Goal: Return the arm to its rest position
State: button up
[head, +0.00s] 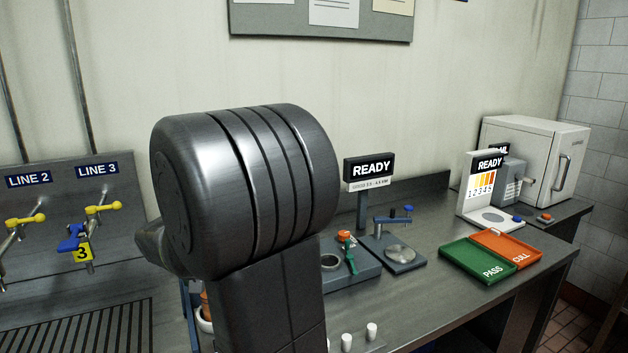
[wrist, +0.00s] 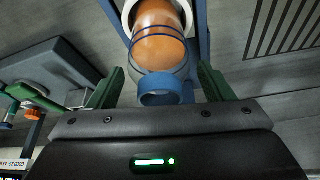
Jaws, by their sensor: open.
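My gripper (wrist: 160,70) shows in the wrist view with its two green fingers spread apart and nothing gripped. A clear vessel with orange contents (wrist: 160,45) and a blue collar (wrist: 163,92) shows between and beyond the fingers, held in a blue frame (wrist: 203,35). I cannot tell how far it is from the fingertips. In the head view my dark arm fills the middle foreground and my gripper is hidden. A sliver of an orange item (head: 205,302) shows at the arm's left edge.
Valves with yellow handles (head: 103,209) and a grated tray (head: 75,328) are at left. On the bench are a fixture with an orange knob (head: 345,237), a READY sign (head: 370,167), a green PASS tray (head: 490,259), an orange CULL tray (head: 508,248) and a white cabinet (head: 535,150).

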jog(key=shift+r, duration=1.7)
jog(key=shift+s, duration=0.1)
